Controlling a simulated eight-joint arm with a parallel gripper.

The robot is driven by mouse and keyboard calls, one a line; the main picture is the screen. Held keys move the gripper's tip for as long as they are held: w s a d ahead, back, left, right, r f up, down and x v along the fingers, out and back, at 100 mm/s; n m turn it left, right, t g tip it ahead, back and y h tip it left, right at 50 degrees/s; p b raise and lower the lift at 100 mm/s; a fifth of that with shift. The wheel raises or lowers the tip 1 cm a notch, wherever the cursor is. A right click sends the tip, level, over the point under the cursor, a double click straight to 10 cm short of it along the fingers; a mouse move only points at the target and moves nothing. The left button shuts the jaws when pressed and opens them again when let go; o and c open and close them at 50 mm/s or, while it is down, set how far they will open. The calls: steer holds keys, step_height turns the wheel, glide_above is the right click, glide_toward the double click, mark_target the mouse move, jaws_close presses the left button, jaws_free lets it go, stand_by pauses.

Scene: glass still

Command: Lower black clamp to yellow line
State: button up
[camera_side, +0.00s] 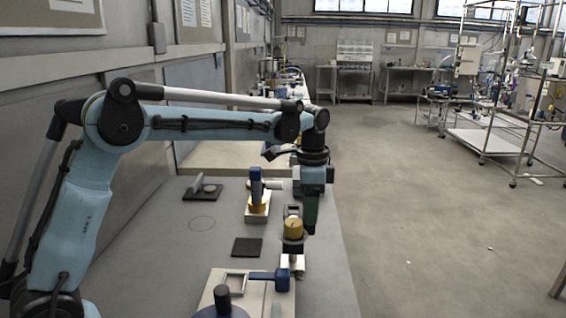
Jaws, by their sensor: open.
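My gripper (311,226) points down over the right side of the grey bench, its dark green fingers open. A black collar (293,244), which looks like the black clamp, sits around a short upright fixture just left of and below the fingertips. A brass-coloured cap (293,227) is above it, and a pale metal block (292,263) is below. The fingers appear close to the cap, but I cannot tell whether they touch it. I cannot make out a yellow line; it may be hidden or too small.
A blue post with a brass collar (257,190) stands behind on a white block. A black square pad (247,247) lies left of the fixture. A pale plate with a blue handle (268,279) is in front. The left-middle bench (160,240) is mostly clear.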

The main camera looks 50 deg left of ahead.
jaws_close()
steer(key=shift+f, duration=2)
jaws_free()
step_height(320, 180, up, 12)
steer(key=shift+r, duration=0.1)
